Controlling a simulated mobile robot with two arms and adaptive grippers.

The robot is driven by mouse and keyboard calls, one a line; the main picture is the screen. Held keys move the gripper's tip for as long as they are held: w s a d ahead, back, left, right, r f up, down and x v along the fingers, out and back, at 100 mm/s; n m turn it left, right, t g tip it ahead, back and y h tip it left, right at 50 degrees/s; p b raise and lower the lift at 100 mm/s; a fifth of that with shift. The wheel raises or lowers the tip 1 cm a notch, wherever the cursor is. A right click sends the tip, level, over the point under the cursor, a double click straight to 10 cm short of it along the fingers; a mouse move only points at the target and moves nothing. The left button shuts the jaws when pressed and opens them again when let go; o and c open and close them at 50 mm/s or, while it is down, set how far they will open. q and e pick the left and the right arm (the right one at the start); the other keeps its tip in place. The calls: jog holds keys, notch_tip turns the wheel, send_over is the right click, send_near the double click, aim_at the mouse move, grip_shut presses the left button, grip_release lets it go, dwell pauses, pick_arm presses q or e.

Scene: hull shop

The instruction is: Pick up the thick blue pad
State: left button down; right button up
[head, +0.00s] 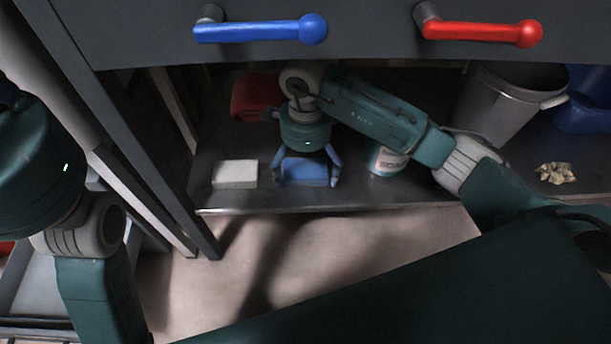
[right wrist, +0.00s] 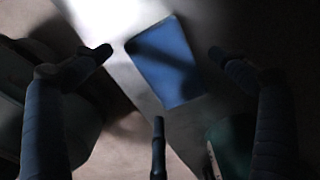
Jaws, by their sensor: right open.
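The thick blue pad (head: 305,173) lies on the dark lower shelf, near its front edge. My right gripper (head: 307,180) points down over it from above, its fingers spread on either side of the pad. In the right wrist view the blue pad (right wrist: 166,62) lies flat and tilted between the spread fingertips of the right gripper (right wrist: 160,54); gaps show between fingers and pad, and nothing is held. My left gripper's body (head: 40,155) is at the left edge of the head view; its fingers cannot be made out.
A white block (head: 235,174) lies just left of the pad. A red folded item (head: 256,97) is behind, and a white-and-blue can (head: 385,160) stands to the right. A grey bin (head: 505,105) and crumpled scrap (head: 555,173) are farther right. Drawers with blue (head: 262,30) and red (head: 480,32) handles hang above.

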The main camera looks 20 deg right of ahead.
jog(key=shift+f, duration=0.25)
jog(key=c, duration=1.1)
